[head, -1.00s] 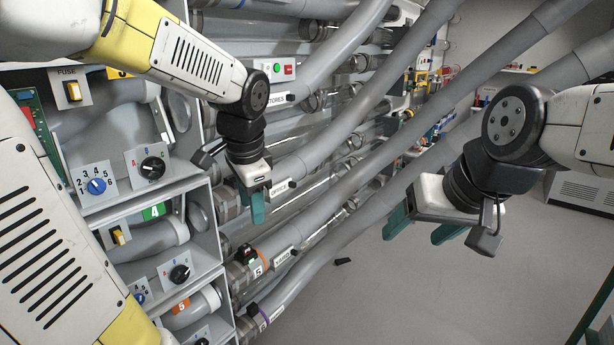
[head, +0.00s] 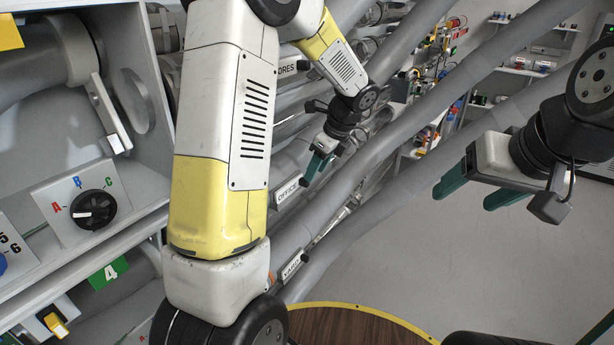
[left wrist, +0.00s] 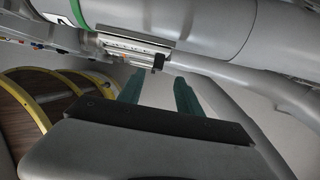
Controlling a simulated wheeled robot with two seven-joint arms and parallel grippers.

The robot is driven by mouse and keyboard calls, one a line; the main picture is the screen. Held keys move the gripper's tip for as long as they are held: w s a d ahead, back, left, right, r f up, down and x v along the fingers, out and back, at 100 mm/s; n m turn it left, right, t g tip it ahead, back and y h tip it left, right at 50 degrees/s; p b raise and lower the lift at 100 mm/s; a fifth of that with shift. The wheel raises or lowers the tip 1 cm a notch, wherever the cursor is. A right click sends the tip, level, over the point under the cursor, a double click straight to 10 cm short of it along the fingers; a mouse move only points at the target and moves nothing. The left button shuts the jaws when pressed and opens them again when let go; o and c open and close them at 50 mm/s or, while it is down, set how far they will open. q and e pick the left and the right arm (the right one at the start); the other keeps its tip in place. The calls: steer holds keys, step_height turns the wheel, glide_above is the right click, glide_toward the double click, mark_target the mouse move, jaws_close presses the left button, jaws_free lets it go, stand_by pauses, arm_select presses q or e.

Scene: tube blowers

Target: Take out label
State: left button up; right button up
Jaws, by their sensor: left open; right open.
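White label plates sit on the grey tubes: one reading OFFICE (head: 287,193), one below it that seems to read YARD (head: 292,262), and a partly covered one ending in ORES (head: 287,68). My left gripper (head: 318,166) is open and empty, its green fingers pointing down, just right of and above the OFFICE plate. In the left wrist view, the open fingers (left wrist: 156,90) lie below a pale holder bar (left wrist: 138,46) with a small dark end, under a large grey tube. No label is between them. My right gripper (head: 480,185) is open and empty at the right, over free space.
Thick grey tubes (head: 440,95) run diagonally across the middle. A shelf unit with a black A-B-C knob (head: 94,210) stands at the left. A round wood-patterned surface with a yellow edge (head: 400,325) is at the bottom. The grey floor (head: 480,275) at the right is clear.

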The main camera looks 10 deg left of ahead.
mark_target(294, 191)
arm_select(q)
steer(key=x, duration=0.5)
steer(key=shift+s+a, duration=0.15)
steer(key=shift+s, duration=0.05)
jaws_close()
